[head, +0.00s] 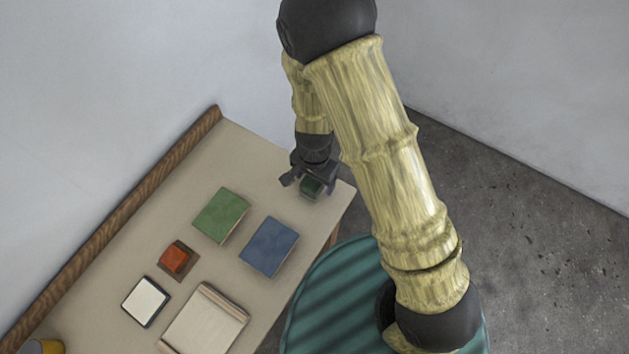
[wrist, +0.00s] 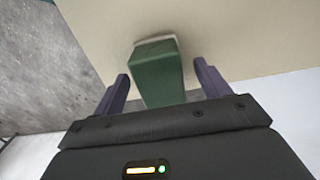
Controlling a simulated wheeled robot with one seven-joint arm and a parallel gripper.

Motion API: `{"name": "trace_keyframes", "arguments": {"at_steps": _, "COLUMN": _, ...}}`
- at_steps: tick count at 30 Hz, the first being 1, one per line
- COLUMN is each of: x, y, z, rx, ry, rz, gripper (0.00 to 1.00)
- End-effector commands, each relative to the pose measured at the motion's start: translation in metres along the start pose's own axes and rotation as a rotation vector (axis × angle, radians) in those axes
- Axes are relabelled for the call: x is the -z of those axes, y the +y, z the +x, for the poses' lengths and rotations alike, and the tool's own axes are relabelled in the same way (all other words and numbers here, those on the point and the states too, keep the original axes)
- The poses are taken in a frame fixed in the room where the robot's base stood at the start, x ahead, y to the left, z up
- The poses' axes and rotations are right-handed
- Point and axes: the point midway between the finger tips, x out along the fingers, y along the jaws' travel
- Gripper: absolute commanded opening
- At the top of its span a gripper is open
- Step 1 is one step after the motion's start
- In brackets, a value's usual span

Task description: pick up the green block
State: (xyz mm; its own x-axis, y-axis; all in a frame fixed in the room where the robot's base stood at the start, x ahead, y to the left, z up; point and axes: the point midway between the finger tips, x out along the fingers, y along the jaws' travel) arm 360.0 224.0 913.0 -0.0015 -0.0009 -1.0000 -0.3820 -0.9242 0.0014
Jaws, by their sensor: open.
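The green block (head: 311,187) is at the far right end of the table, partly covered by my gripper (head: 304,183) in the head view. In the wrist view the dark green block (wrist: 158,75) lies in the gap between the two fingers of my gripper (wrist: 161,71). A gap shows on each side of it, so the fingers are open and apart from it. A thin pale edge shows along the block's far end. I cannot tell how far the fingertips are above the table.
The table (head: 262,160) also holds a green square (head: 220,215), a blue square (head: 268,246), a red block (head: 174,257) on a brown base, a white black-rimmed square (head: 146,301) and a pale wooden tray (head: 204,322). A wooden rail (head: 130,215) runs along the wall side.

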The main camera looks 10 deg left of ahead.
Motion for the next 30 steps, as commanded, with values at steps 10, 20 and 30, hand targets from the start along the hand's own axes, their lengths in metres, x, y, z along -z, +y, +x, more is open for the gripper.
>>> {"name": "trace_keyframes", "arguments": {"at_steps": 10, "x": 0.001, "y": -0.001, "z": 0.019, "rx": 0.002, "ry": 0.001, "rz": 0.001, "gripper": 0.75}}
{"name": "trace_keyframes", "arguments": {"at_steps": 20, "x": 0.001, "y": -0.001, "z": 0.018, "rx": 0.001, "ry": 0.001, "rz": 0.001, "gripper": 0.75}}
{"name": "trace_keyframes", "arguments": {"at_steps": 30, "x": 0.001, "y": -0.001, "z": 0.018, "rx": 0.001, "ry": 0.001, "rz": 0.001, "gripper": 0.26}}
